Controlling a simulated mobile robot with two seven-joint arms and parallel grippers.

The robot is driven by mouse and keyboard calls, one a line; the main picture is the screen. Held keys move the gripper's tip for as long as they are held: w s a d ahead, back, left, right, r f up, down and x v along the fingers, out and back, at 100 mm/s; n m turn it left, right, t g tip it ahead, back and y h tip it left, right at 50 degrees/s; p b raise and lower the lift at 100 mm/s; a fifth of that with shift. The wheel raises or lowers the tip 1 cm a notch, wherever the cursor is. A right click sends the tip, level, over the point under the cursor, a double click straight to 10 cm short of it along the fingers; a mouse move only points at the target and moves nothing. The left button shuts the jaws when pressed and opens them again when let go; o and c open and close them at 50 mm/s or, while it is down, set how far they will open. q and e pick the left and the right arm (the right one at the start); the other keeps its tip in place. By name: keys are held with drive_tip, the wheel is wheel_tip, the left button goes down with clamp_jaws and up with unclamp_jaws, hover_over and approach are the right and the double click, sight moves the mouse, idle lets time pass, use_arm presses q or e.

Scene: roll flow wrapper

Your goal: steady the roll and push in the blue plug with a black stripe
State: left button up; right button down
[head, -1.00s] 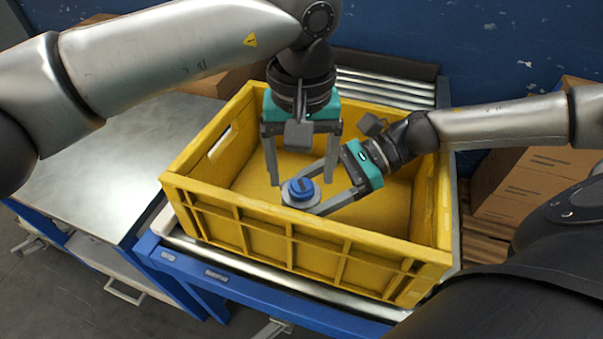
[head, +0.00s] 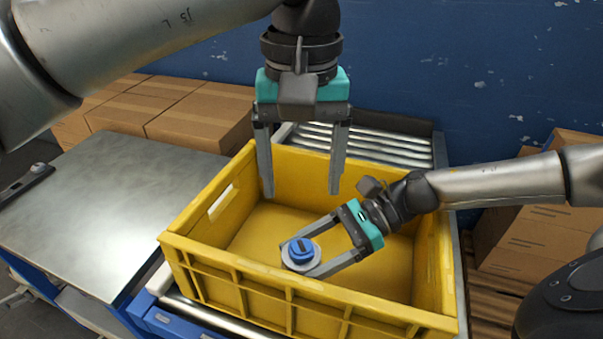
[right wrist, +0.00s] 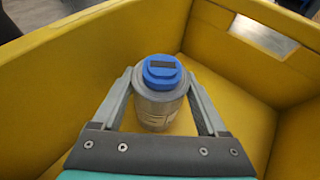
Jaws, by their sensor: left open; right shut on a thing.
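The roll (head: 290,262) is a grey-white cylinder standing upright inside the yellow crate, and it also shows in the right wrist view (right wrist: 158,110). The blue plug (head: 301,248) with a black stripe sits on top of the roll; in the right wrist view the plug (right wrist: 163,72) stands proud of the roll's top. My right gripper (head: 302,258) is shut on the roll, one finger on each side. My left gripper (head: 301,192) is open and empty, pointing down above the crate, higher than the plug and apart from it. The roll's lower part is hidden in the head view.
The yellow crate (head: 205,262) has high walls around the roll and stands on a roller conveyor (head: 370,148). A metal table (head: 110,205) is at the left. Cardboard boxes stand at the back left (head: 200,125) and at the right (head: 520,215).

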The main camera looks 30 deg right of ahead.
unclamp_jaws()
drive_tip(key=shift+d, duration=0.15)
drive_tip(key=p+v, duration=0.1)
drive_tip(key=v, duration=0.6)
drive_tip(key=shift+r+p, duration=0.2)
drive_tip(key=shift+p, duration=0.2)
